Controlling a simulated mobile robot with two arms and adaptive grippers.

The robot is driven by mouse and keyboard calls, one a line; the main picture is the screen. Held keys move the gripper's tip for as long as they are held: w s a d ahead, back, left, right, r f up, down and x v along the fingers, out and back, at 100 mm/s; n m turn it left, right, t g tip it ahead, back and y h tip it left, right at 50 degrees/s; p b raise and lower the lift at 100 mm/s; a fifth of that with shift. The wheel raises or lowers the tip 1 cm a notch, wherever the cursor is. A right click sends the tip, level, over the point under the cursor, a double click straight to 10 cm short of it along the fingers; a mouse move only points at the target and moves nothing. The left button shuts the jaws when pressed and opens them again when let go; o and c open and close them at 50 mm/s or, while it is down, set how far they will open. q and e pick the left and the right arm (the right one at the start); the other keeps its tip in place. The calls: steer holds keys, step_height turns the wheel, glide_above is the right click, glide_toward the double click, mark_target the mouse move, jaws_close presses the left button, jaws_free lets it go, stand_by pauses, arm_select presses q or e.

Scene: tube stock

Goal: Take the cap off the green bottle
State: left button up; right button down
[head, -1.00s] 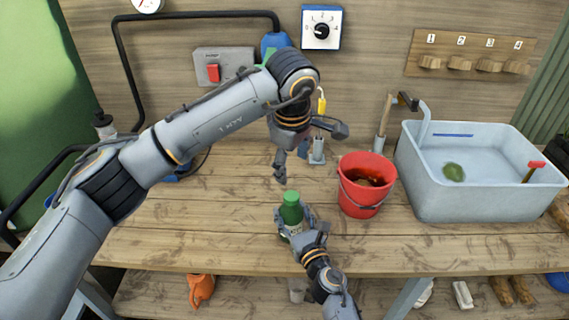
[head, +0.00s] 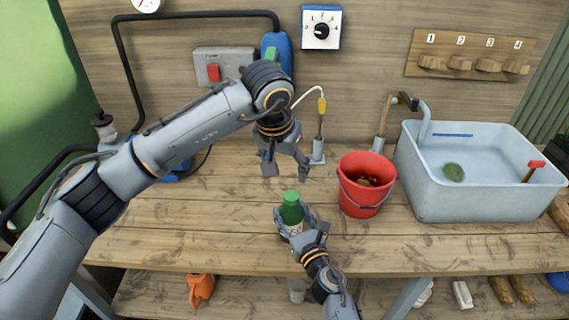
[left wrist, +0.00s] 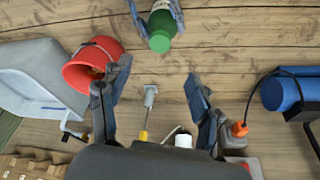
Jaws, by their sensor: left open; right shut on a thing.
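The green bottle (head: 291,214) stands on the wooden bench, its green cap (head: 291,197) on top. My right gripper (head: 293,224) is shut on the bottle's body from the front. My left gripper (head: 285,172) is open and empty, pointing down above the bench, behind and above the bottle. In the left wrist view, the bottle (left wrist: 163,22) shows at the top with its cap (left wrist: 160,43) toward me, between the right gripper's fingers. The open left fingers (left wrist: 155,95) are apart from it.
A red bucket (head: 350,200) stands just right of the bottle. A grey basin (head: 475,200) is farther right. A stand with a yellow-handled tool (head: 322,105) is behind. The bench left of the bottle is clear.

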mark_target(291, 195)
arm_select(q)
steer(key=x, duration=1.1)
jaws_close()
steer(key=n+y, duration=0.1)
steer(key=n, duration=0.4)
steer(key=shift+d+r+n+y, duration=0.1)
steer(key=shift+d+n+y, duration=0.05)
steer(key=shift+n+y, duration=0.2)
steer(key=n+y, duration=0.1)
steer(key=n, duration=0.5)
steer(key=shift+d+y, duration=0.1)
steer(key=shift+y, duration=0.25)
steer(key=n+g, duration=0.1)
steer(key=n, duration=0.2)
steer(key=n+g+y, duration=0.1)
steer(key=n, duration=0.3)
steer(key=shift+w+d, duration=0.15)
steer(key=n, duration=0.2)
steer(key=n+g, duration=0.1)
steer(key=n, duration=0.2)
steer(key=shift+w+g, duration=0.1)
steer(key=shift+g, duration=0.2)
